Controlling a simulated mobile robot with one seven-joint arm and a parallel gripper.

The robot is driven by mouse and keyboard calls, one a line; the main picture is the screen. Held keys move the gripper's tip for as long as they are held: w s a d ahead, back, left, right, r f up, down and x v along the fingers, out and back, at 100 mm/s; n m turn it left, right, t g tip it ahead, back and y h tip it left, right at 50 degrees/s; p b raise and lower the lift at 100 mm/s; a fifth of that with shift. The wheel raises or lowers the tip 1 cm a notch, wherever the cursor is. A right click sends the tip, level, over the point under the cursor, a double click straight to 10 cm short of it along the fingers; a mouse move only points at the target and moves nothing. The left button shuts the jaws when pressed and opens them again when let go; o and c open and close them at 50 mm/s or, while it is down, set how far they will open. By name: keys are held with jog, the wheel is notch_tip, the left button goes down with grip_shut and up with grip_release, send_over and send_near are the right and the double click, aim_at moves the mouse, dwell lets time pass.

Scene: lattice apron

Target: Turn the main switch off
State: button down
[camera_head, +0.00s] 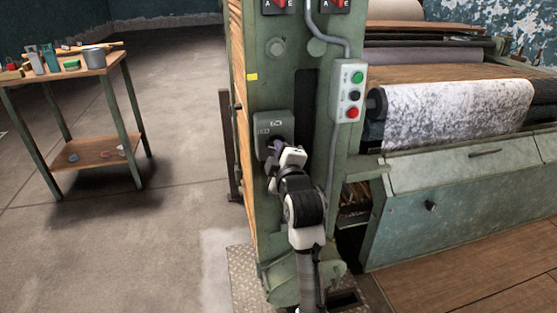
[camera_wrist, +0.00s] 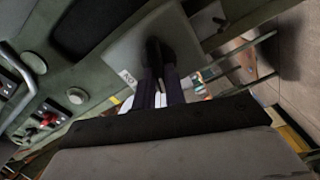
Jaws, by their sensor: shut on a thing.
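The main switch (camera_head: 264,124) is a grey box on the front of the green machine post, and it has a dark rotary handle. My gripper (camera_head: 278,146) reaches up to the front of the box and covers most of the handle. In the wrist view the grey box (camera_wrist: 125,58) fills the upper middle, with the dark handle (camera_wrist: 155,48) in front of it. There my gripper (camera_wrist: 160,75) has its two dark fingers close together, shut on the handle. The exact angle of the handle is hard to tell, and its markings are too small to read.
A control box (camera_head: 349,92) with green, black and red buttons hangs on the post, right of the switch. A conduit (camera_head: 340,45) runs above it. A small table (camera_head: 85,73) with tools stands at the left. The floor between is clear.

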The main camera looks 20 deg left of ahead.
jog(key=shift+f+n+b, duration=0.2)
jog(key=shift+n+b, duration=1.2)
jog(key=shift+n, duration=0.6)
jog(key=c, duration=1.5)
grip_release()
jog(key=shift+r, duration=0.1)
jog(key=shift+o, duration=0.2)
jog(key=shift+s, duration=0.1)
jog(key=b+v, duration=0.6)
jog(key=v, duration=0.7)
jog(key=shift+s+d, duration=0.25)
